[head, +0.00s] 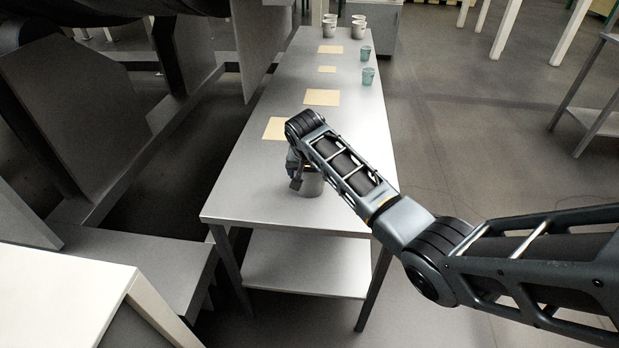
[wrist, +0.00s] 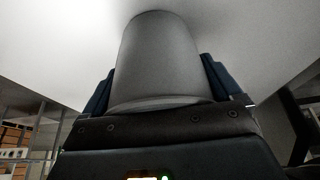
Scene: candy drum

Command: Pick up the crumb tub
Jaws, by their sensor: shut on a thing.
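A plain grey metal tub, which I take to be the crumb tub (head: 312,185), is at the near end of the long steel table (head: 235,190), partly hidden by my arm in the head view. In the wrist view the tub (wrist: 158,60) fills the middle, between the two dark blue fingers. My gripper (head: 297,178) is shut on it, with a finger at each side. I cannot tell whether the tub touches the tabletop.
Several yellow squares (head: 322,97) lie along the table. Two teal cups (head: 368,76) stand near its right edge, and several pale metal tubs (head: 358,29) stand at the far end. Dark machinery (head: 95,80) flanks the table's left side. Floor is open to the right.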

